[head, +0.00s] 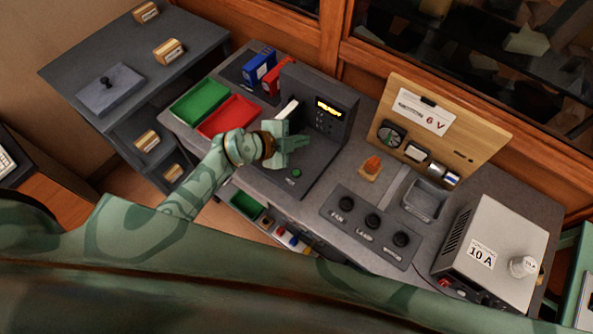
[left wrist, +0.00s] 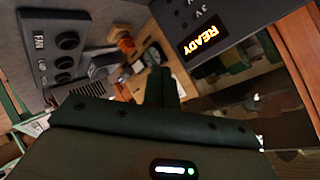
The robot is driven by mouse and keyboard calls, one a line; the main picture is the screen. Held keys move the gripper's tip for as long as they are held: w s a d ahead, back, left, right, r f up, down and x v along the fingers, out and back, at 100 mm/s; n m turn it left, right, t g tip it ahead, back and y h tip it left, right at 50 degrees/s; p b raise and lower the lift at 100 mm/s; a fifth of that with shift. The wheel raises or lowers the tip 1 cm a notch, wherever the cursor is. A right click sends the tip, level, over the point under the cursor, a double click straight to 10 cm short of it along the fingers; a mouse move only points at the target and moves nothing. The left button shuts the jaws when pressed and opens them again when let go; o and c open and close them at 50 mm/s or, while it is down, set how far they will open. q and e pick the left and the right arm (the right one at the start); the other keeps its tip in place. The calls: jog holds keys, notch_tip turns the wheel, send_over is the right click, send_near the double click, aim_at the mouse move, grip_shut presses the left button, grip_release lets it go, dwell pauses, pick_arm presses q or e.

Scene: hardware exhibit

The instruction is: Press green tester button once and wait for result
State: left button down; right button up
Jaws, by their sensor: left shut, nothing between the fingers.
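The dark tester (head: 320,110) stands at the back of the bench. Its lit amber display (head: 328,109) reads READY in the left wrist view (left wrist: 205,41). The green button (head: 296,173) is on the tester's flat base, toward the front. My left gripper (head: 304,142) is shut and empty above the base, behind the button and apart from it. In the left wrist view its dark fingers (left wrist: 160,88) point toward the bench's back. A white piece (head: 287,109) shows just behind the gripper; the gripper hides part of it. My right gripper is not in view.
Green (head: 199,101) and red (head: 228,116) trays lie left of the tester. A panel of three dark knobs (head: 372,220) and an orange-topped piece (head: 371,165) are to the right. A wooden board (head: 440,130) stands behind; a grey 10 A box (head: 492,250) is at far right.

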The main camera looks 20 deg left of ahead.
pick_arm(q)
jog(key=f, duration=0.1)
jog(key=a+f+g+y, duration=0.1)
jog(key=s+f+g, duration=0.1)
jog(key=f, duration=0.1)
jog(key=shift+a, duration=0.35)
jog(key=b, duration=0.9)
send_over(293, 173)
notch_tip(293, 173, down, 7)
jog(key=shift+s, duration=0.1)
jog(key=shift+f, duration=0.9)
jog(key=shift+f, duration=0.1)
dwell(0.5)
jog(key=shift+f, duration=0.25)
